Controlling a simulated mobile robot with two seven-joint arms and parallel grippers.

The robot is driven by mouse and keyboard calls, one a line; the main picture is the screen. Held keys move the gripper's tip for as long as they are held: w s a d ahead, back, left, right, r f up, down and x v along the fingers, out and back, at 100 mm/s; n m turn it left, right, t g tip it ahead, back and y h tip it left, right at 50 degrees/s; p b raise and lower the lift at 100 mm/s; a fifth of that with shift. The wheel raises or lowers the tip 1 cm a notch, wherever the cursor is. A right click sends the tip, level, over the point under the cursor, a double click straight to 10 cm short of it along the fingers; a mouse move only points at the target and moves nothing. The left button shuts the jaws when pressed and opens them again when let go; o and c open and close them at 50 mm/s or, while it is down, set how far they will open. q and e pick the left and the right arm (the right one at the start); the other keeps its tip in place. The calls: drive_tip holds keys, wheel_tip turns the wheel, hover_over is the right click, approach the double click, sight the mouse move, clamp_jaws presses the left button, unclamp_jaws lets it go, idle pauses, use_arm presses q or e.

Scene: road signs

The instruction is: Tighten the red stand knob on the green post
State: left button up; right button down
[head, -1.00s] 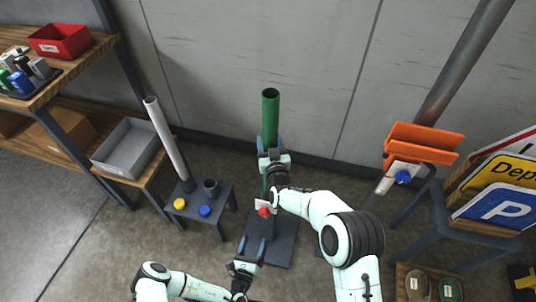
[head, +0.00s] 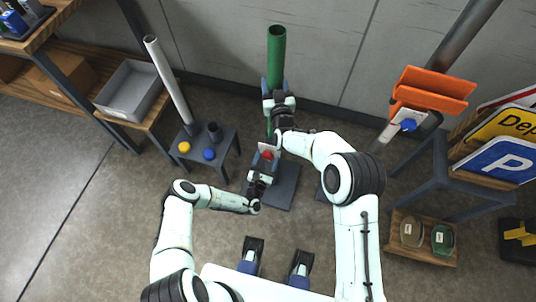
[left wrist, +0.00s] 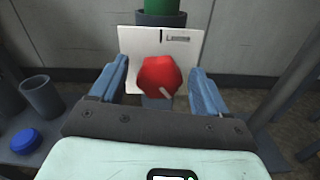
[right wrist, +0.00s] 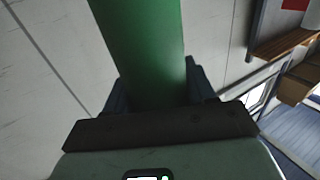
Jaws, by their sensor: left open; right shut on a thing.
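The green post (head: 277,55) stands upright in a dark stand with a flat base plate (head: 284,190). My right gripper (head: 275,92) is shut around the post above the knob; the post also fills the middle of the right wrist view (right wrist: 143,50). The red stand knob (head: 267,155) sits on the stand's front, before a white plate with markings (left wrist: 190,42). My left gripper (head: 262,166) is open at the knob. In the left wrist view the red knob (left wrist: 159,77) lies between the two open blue fingers, with gaps on both sides.
Orange clamp (head: 432,88) and signs (head: 500,158) stand at right.

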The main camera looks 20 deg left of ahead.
use_arm(q)
drive_tip(key=shift+w, duration=1.05)
drive_tip(key=c, duration=1)
drive_tip(key=shift+o, duration=0.3)
drive_tip(key=shift+d+m, duration=0.1)
drive_tip(key=shift+m, duration=0.2)
drive_tip(key=m, duration=0.5)
drive_tip(key=shift+d+m, duration=0.1)
drive_tip(key=shift+m, duration=0.2)
drive_tip(key=m, duration=0.4)
drive_tip(key=shift+s+f+m, duration=0.1)
drive_tip(key=shift+f+m, duration=0.1)
drive_tip(key=shift+m, duration=0.2)
drive_tip(key=shift+d, duration=0.1)
